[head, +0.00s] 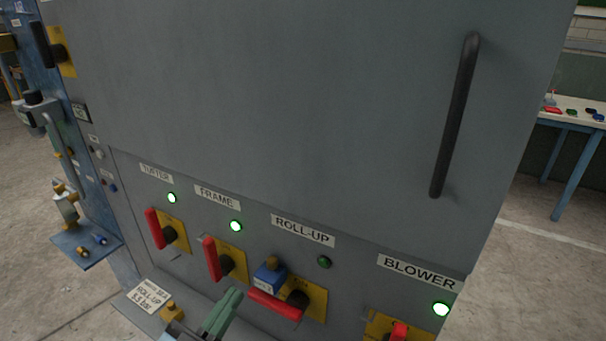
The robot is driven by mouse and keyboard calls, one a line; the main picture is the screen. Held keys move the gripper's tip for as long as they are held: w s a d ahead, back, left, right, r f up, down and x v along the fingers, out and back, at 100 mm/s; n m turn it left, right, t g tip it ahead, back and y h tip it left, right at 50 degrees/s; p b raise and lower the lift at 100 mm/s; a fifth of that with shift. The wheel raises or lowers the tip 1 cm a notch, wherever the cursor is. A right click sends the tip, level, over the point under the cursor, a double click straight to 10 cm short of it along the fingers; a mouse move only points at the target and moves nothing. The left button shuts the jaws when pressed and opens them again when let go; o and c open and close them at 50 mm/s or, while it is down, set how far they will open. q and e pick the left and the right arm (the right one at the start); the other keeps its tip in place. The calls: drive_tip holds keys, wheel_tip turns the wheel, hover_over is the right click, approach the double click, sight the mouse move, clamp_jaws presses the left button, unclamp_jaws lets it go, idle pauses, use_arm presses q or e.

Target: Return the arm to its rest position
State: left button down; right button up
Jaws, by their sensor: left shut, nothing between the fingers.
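My left gripper (233,296) shows at the bottom edge, left of centre, with its green fingers shut and nothing between them. It is in front of the grey cabinet (270,100), below and left of the ROLL-UP switch (277,304). That switch's red handle lies nearly level, and a blue lock-like block (268,276) sits at it. Whether the fingertips touch the panel I cannot tell. Most of the left arm is out of the picture. My right gripper is not in view.
The TUFTER switch (155,228) and FRAME switch (212,258) have upright red handles and lit green lamps. The BLOWER lamp (441,309) is lit; the ROLL-UP lamp (324,262) is dark. A ledge with a ROLL-UP card (149,295) juts out below. A table (567,123) stands at right.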

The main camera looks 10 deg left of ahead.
use_arm(q)
drive_tip(key=s+a+f+n+g+y+p, duration=0.1)
drive_tip(key=s+f+g+y, duration=0.2)
drive_tip(key=f, duration=0.7)
drive_tip(key=s+a+f+n+g+y, duration=0.1)
drive_tip(key=s+f+g, duration=0.3)
drive_tip(key=f, duration=0.6)
drive_tip(key=s+a+f+g+y, duration=0.1)
drive_tip(key=s+f+g, duration=0.3)
drive_tip(key=s+f, duration=0.8)
drive_tip(key=shift+s+f+g+p, duration=0.3)
drive_tip(key=shift+s+f, duration=0.1)
drive_tip(key=shift+s, duration=0.4)
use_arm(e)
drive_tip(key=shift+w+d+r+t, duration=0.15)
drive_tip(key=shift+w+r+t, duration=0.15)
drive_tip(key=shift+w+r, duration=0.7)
use_arm(q)
drive_tip(key=shift+s+a, duration=0.1)
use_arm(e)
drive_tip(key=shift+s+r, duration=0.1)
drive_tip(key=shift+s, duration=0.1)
